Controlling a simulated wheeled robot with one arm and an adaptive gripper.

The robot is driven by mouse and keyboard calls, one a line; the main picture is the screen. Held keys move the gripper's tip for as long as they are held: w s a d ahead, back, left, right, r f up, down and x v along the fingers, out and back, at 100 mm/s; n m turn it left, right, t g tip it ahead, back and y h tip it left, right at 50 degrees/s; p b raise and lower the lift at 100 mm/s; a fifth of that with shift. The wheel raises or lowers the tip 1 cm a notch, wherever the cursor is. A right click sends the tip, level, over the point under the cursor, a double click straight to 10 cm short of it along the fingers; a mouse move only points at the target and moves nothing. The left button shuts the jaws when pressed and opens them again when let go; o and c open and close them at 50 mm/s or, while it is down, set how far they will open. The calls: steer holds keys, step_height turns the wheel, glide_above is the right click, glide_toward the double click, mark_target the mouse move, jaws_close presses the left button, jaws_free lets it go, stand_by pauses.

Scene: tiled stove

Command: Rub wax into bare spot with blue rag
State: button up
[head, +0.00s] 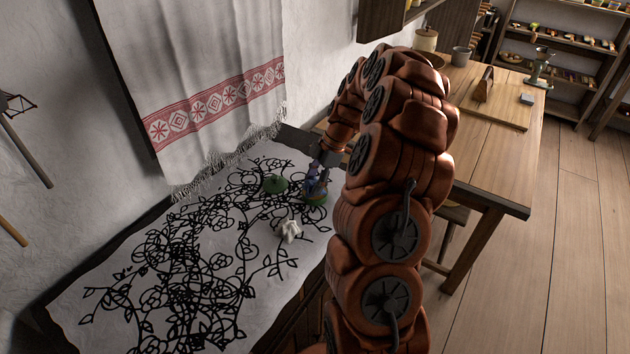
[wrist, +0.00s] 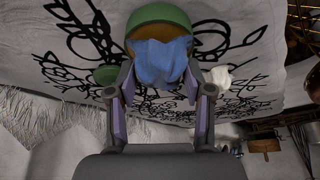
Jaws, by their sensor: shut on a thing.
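My gripper (head: 318,177) is shut on a blue rag (head: 312,186), low over the far right of the patterned sheet. In the wrist view the blue rag (wrist: 160,62) is bunched between the two fingers. It overlaps the mouth of a round green tin (wrist: 158,17) with amber-brown wax (wrist: 134,47) inside. I cannot tell whether the rag touches the wax. The tin (head: 316,200) shows just below the gripper in the head view. A green lid (head: 275,185) lies to its left. I cannot make out a bare spot.
A crumpled white cloth (head: 290,231) lies nearer on the pale sheet (head: 110,309) with black floral lines. A red-banded towel (head: 215,100) hangs behind. A wooden table (head: 487,150) with a board and vessels stands right. The plank floor (head: 500,270) is clear.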

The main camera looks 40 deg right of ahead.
mark_target(315, 181)
steer(key=shift+f+b, duration=0.4)
steer(key=shift+f, duration=0.05)
stand_by(0.5)
steer(key=shift+f+b, duration=0.15)
steer(key=shift+b, duration=0.7)
stand_by(3.3)
steer(key=shift+r+b, duration=0.95)
steer(key=shift+r, duration=2.65)
